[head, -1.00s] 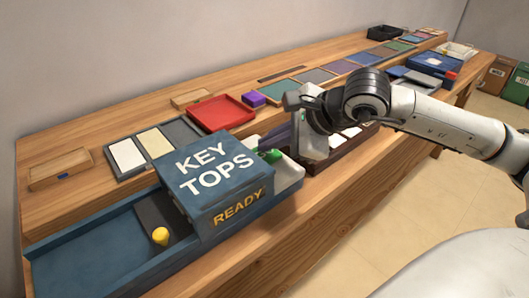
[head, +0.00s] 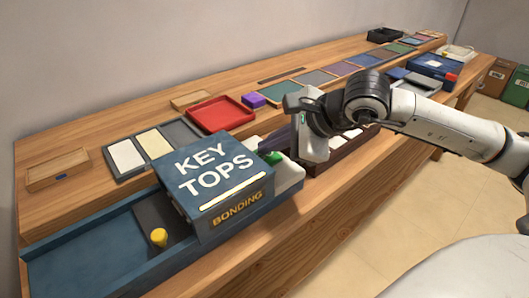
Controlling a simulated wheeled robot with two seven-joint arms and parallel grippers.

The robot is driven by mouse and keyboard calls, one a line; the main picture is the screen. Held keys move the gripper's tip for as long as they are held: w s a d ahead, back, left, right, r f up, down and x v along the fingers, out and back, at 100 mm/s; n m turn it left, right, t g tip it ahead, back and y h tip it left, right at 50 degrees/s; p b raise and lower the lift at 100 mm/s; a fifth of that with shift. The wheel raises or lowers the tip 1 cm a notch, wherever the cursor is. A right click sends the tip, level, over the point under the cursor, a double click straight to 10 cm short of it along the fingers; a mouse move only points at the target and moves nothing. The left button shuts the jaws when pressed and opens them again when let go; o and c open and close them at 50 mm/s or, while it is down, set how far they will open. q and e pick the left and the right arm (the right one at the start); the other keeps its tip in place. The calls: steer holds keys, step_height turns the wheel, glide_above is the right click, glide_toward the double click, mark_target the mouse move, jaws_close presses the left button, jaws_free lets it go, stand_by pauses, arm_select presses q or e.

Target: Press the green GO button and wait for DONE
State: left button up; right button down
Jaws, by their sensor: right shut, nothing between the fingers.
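The blue KEY TOPS machine (head: 225,180) stands on the bench with "BONDING" in yellow on its front and a pale yellow bar along the edge of its top. The green button (head: 274,157) shows at the machine's right side, partly hidden. My right gripper (head: 277,147) is shut and empty, its dark fingers pointing down-left close to the green button. I cannot tell whether they touch it. My left gripper is not in view.
A blue tray (head: 85,268) with a yellow knob (head: 159,237) extends left of the machine. Behind lie pale panels (head: 126,156), a red tray (head: 220,114) and a purple block (head: 253,100). A dark box (head: 347,151) with white pieces sits right of my gripper.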

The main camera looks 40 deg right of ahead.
mark_target(270, 157)
steer(key=shift+r+p, duration=0.4)
steer(key=shift+r, duration=0.45)
step_height(270, 157, up, 5)
steer(key=p, duration=0.3)
stand_by(0.8)
